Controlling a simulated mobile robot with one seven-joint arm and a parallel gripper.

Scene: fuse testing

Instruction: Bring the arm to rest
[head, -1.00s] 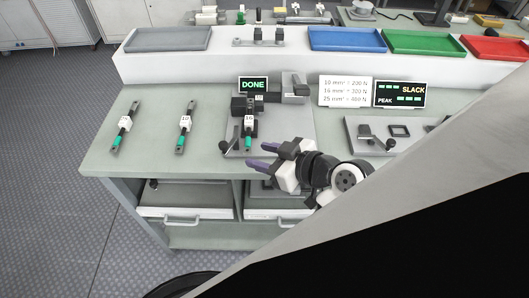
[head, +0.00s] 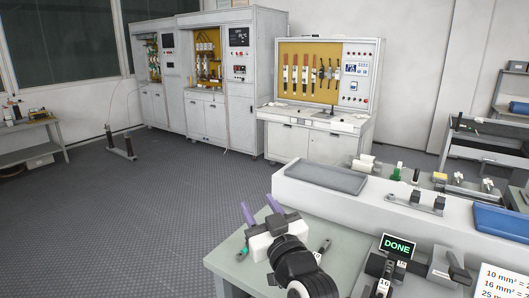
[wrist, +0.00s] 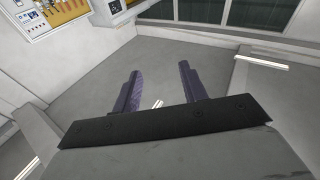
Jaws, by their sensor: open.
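My gripper (head: 262,212) is open and empty in the head view, raised above the left end of the workbench (head: 228,268). Its two purple fingers point up and away from me, apart from each other. In the wrist view the open fingers (wrist: 161,92) have nothing between them, with walls and windows beyond. A cable sample (head: 322,250) lies on the bench just right of my gripper. Another sample, partly hidden behind my gripper, shows a green end (head: 243,251).
The fixture with the 16-tagged sample (head: 383,286) stands by the DONE display (head: 397,246). A raised shelf with a grey tray (head: 320,178) and a blue tray (head: 503,222) runs along the bench's back. Tall cabinets (head: 240,80) stand behind. Open floor (head: 110,210) lies left.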

